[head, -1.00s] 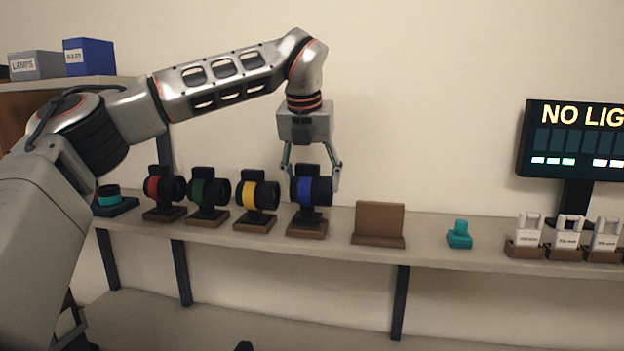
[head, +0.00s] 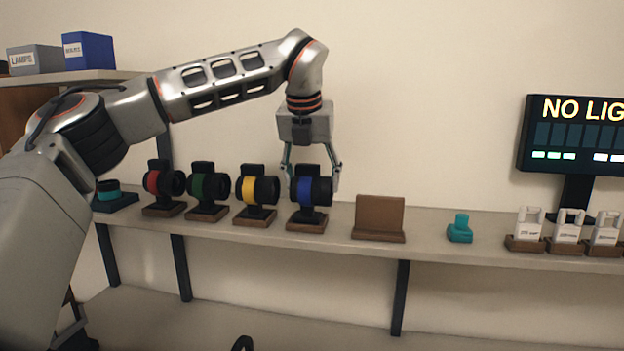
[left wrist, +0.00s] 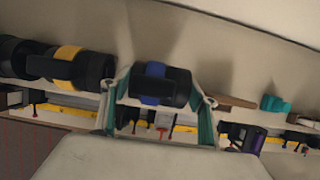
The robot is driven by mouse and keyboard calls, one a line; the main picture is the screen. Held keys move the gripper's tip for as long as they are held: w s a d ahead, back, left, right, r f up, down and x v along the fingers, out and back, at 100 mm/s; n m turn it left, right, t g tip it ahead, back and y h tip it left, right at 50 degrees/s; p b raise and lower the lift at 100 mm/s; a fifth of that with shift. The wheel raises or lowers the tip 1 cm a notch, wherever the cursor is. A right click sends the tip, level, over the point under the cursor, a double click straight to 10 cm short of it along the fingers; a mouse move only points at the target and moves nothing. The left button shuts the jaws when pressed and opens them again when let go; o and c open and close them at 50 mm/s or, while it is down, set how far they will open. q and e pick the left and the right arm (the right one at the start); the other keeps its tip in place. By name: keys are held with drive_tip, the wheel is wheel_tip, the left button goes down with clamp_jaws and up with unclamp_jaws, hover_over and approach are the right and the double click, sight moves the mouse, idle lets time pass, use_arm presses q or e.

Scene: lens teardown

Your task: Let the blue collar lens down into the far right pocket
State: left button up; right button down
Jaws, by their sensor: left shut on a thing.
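The blue collar lens (head: 312,190) is a black barrel with a blue band and a dark foot. It is upright on or just above a brown block (head: 306,224) on the shelf; I cannot tell if the foot is fully seated. My left gripper (head: 313,182) comes down from above, shut on the lens with a finger on each side. In the left wrist view the lens (left wrist: 152,98) lies between the fingers of the left gripper (left wrist: 160,103). I cannot make out the pocket itself. My right gripper is not in view.
Yellow (head: 257,190), green (head: 208,188) and red (head: 162,184) collar lenses stand to the left on brown blocks. An empty brown stand with an upright back (head: 380,214) and a teal piece (head: 460,230) are to the right. A sign screen (head: 575,135) stands farther right.

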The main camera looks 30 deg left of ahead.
use_arm(q)
drive_tip(key=shift+f, duration=0.25)
drive_tip(key=o, duration=1.6)
drive_tip(key=shift+c, duration=0.2)
drive_tip(key=v, duration=1.2)
